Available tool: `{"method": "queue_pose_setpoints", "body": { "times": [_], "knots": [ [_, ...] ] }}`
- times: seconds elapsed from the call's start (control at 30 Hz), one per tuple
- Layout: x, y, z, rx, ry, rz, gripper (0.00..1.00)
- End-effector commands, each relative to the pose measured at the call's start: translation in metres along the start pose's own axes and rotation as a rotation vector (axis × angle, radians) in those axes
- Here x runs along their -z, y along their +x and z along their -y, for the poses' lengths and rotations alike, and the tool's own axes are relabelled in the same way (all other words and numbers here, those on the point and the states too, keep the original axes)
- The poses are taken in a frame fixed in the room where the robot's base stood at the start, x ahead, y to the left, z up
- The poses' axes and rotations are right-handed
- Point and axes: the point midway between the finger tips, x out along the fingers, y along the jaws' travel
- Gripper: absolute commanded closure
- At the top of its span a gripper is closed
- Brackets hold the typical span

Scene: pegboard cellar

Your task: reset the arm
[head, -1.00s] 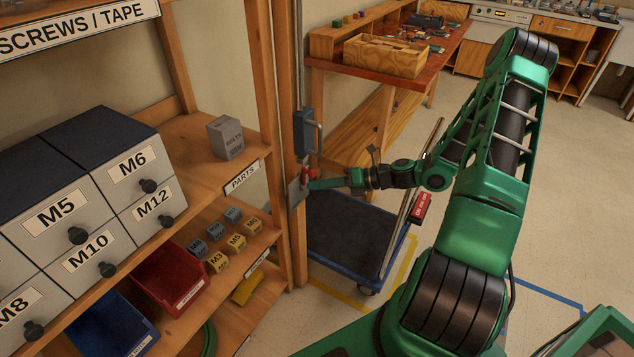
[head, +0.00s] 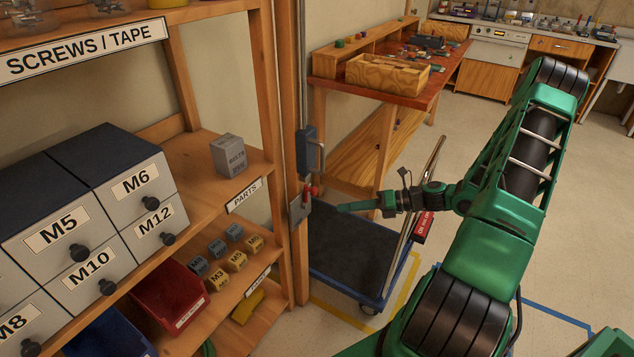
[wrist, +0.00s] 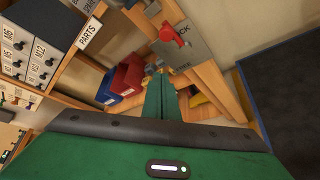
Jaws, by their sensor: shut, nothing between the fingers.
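My green arm reaches in from the right in the head view. My gripper (head: 342,208) is shut and empty, pointing left, apart from the wooden post and above the cart. In the wrist view its closed fingers (wrist: 162,98) point up the picture. A red switch lever (head: 311,191) on a grey plate (head: 297,209) is fixed to the post just left of the gripper. The lever also shows in the wrist view (wrist: 173,34), beyond the fingertips and clear of them.
The shelf unit at left holds grey drawers (head: 90,205), a red bin (head: 172,299) and several small labelled boxes. A blue-edged cart (head: 350,262) stands beneath my gripper. A workbench (head: 445,62) with a wooden tray (head: 388,74) stands behind. Open floor lies at right.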

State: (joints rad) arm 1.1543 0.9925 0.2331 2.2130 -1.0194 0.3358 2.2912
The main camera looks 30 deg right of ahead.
Motion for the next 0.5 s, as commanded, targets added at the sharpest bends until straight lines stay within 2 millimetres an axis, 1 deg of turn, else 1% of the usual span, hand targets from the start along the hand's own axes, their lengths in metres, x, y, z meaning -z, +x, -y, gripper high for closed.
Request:
{"method": "queue_pose_setpoints", "body": {
  "times": [0.17, 0.27, 0.37, 0.5],
  "knots": [
    [0.0, 0.0, -0.001, 0.001, -0.004, -0.003, 1.0],
    [0.003, 0.001, -0.004, 0.009, -0.043, -0.033, 1.0],
    [0.009, 0.001, -0.011, 0.027, -0.147, -0.113, 1.0],
    [0.023, -0.005, -0.026, 0.054, -0.369, -0.286, 1.0]
  ]
}}
